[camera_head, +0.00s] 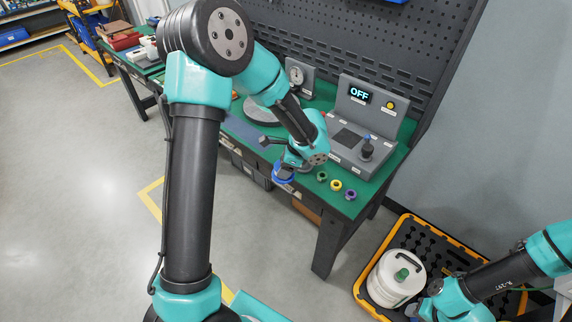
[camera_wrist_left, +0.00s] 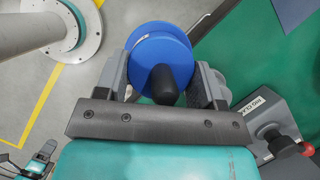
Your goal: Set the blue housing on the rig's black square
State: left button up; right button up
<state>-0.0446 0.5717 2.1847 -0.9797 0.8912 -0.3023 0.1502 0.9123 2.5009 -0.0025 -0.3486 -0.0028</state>
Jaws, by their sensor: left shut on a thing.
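The blue housing (camera_head: 282,178) is held in my left gripper (camera_head: 286,166) near the front edge of the green bench. In the left wrist view the housing (camera_wrist_left: 160,50) is a round blue body with a black knob, clasped between the two fingers (camera_wrist_left: 168,82). The grey rig (camera_head: 362,125) stands to the right of the gripper, with an OFF display. Its black square (camera_head: 347,138) is bare and apart from the housing. My right gripper (camera_head: 425,303) is at the bottom right, low beside a white canister; its fingers are not clear.
Green, yellow and purple rings (camera_head: 336,185) lie on the bench front beside the housing. A dark clamp (camera_head: 367,148) stands on the rig right of the square. A gauge (camera_head: 296,75) is behind. The white canister (camera_head: 396,278) sits in a black tray with a yellow rim (camera_head: 364,300).

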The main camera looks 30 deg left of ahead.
pick_arm(q)
jog(key=shift+w, duration=0.1)
jog(key=w+d+r+n+g+h, duration=0.2)
jog(key=w+d+r+n, duration=0.3)
jog(key=w+d+n, duration=0.3)
jog(key=shift+d+r+n+g+h, duration=0.3)
jog(key=shift+d+n+h, duration=0.2)
jog(key=shift+d+n, duration=0.65)
